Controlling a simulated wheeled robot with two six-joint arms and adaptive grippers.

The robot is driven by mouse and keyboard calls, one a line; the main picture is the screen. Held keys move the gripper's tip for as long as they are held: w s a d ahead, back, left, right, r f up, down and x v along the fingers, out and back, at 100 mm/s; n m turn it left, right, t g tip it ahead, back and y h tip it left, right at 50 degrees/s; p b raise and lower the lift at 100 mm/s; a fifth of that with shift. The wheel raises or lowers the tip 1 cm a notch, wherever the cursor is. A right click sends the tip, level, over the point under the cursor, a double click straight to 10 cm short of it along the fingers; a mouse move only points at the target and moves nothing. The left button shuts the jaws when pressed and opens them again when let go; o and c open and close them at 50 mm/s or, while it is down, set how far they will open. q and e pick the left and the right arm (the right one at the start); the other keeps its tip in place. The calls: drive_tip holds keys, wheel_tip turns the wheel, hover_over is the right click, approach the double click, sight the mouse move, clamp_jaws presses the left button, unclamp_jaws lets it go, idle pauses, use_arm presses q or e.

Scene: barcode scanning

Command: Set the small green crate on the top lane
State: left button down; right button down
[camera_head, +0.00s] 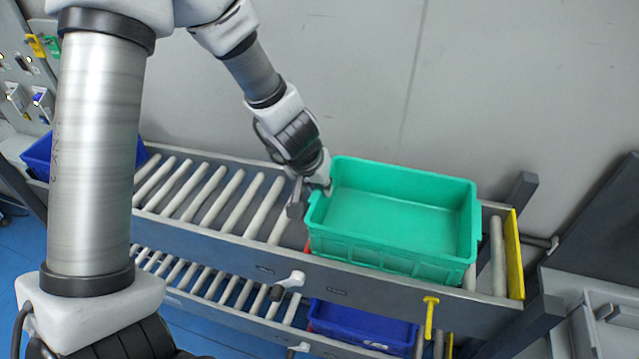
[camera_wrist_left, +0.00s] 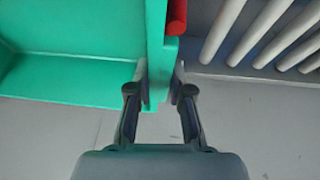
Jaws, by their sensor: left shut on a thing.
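The green crate (camera_head: 395,212) is upright and empty, over the right part of the top lane (camera_head: 215,200), near its yellow end stop (camera_head: 513,254). I cannot tell whether its base rests on the rollers or hangs just above them. My left gripper (camera_head: 308,190) is at the crate's left wall. In the left wrist view, its fingers (camera_wrist_left: 159,90) are on either side of the green wall (camera_wrist_left: 157,55), shut on it. The crate hides the rollers beneath it. My right gripper is not in view.
A lower lane (camera_head: 215,283) runs beneath, with a blue crate (camera_head: 362,328) at its right. Another blue crate (camera_head: 38,152) stands at the left end. A red part (camera_wrist_left: 177,17) shows beside the green wall. The top-lane rollers left of the green crate are bare. A grey wall stands behind.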

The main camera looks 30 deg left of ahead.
use_arm(q)
drive_tip(key=shift+f, duration=0.1)
drive_tip(key=shift+w+a+f, duration=0.15)
drive_tip(key=shift+w+f, duration=0.1)
drive_tip(key=shift+w, duration=0.25)
drive_tip(key=c, duration=1)
unclamp_jaws()
drive_tip(key=shift+s+r, duration=0.2)
drive_tip(key=shift+s, duration=0.1)
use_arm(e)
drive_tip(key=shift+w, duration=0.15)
use_arm(q)
drive_tip(key=shift+w+f, duration=0.1)
drive_tip(key=shift+w, duration=0.05)
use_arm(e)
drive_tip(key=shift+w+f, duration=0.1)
use_arm(q)
drive_tip(key=v, duration=1.2)
